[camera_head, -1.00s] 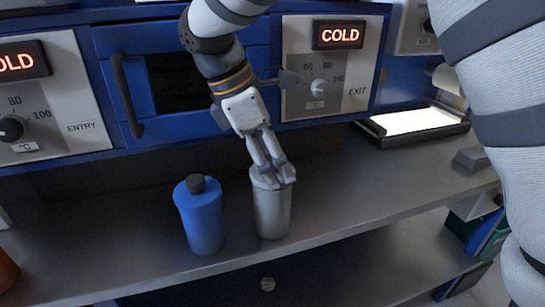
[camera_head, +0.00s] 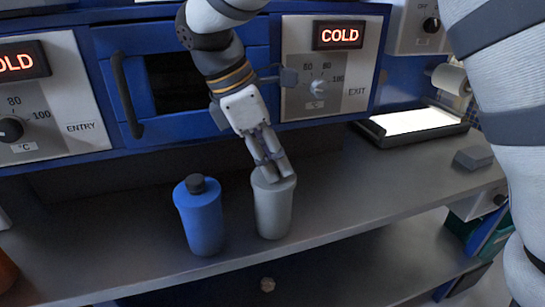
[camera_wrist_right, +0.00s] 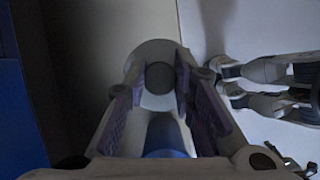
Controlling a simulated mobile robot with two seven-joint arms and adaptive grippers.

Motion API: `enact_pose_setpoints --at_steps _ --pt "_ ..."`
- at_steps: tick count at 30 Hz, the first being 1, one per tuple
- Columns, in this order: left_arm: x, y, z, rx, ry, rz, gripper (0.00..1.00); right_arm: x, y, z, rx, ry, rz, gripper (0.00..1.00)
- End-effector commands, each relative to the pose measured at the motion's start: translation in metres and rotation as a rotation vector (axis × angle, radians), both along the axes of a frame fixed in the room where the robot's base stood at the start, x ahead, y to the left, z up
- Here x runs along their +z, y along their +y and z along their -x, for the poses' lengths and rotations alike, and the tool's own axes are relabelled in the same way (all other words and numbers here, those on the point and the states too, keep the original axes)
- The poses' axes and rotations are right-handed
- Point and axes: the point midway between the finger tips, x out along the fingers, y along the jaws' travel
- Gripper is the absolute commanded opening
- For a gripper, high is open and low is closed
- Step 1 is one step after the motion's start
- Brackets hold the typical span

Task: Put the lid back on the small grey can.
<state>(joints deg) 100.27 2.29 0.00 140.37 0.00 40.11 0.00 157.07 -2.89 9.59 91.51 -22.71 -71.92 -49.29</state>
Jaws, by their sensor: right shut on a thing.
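The small grey can (camera_head: 273,212) stands upright on the metal shelf, right of a blue can. My right gripper (camera_head: 271,168) reaches down from behind to its top and is shut on the lid there. The fingers partly hide the lid, and I cannot tell if it is fully seated. In the right wrist view a pale round top with a dark round middle (camera_wrist_right: 160,78) lies between the tips of my right gripper (camera_wrist_right: 159,88). A blue patch shows between the fingers below it. My left gripper is not in view.
The blue can (camera_head: 203,222) with a dark cap stands close on the left. The metal shelf (camera_head: 345,205) is clear to the right, up to a small grey block (camera_head: 473,158) and a lit panel (camera_head: 415,121). The blue machine front rises behind the cans.

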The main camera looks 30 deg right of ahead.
Motion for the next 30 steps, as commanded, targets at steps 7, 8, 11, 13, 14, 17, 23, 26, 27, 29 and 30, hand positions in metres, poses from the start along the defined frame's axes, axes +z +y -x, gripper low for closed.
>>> enact_pose_setpoints --at_steps 7,8,11,13,14,17,23,26,27,29,30 --pt "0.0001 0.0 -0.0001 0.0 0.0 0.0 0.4 0.0009 -0.0006 -0.0012 0.0 -0.001 0.0 0.0" --pt "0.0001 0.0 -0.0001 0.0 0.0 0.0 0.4 0.0013 -0.0009 -0.0016 -0.001 -0.001 0.0 0.0" --pt "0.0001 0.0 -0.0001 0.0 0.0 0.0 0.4 0.0027 -0.0019 -0.0037 0.0 -0.002 0.001 0.0" --pt "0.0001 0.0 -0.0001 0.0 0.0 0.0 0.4 0.0035 -0.0025 -0.0051 0.0 -0.002 0.0 0.0" --pt "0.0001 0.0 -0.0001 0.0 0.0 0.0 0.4 0.0039 -0.0029 -0.0057 0.0 -0.002 0.0 0.0" --pt "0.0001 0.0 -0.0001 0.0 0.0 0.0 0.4 0.0049 -0.0038 -0.0074 -0.001 -0.001 0.0 0.0" --pt "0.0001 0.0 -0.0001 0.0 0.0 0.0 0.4 0.0054 -0.0041 -0.0078 0.0 -0.001 0.0 0.0" --pt "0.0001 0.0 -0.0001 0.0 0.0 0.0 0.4 0.0054 -0.0041 -0.0078 0.0 -0.001 0.0 0.0" --pt "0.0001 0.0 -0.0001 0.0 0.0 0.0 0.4 0.0054 -0.0041 -0.0078 0.0 -0.001 0.0 0.0" --pt "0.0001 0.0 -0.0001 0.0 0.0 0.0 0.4 0.0054 -0.0041 -0.0078 0.0 -0.001 0.0 0.3" --pt "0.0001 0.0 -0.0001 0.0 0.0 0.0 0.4 0.0054 -0.0041 -0.0078 0.0 -0.001 0.0 0.39"
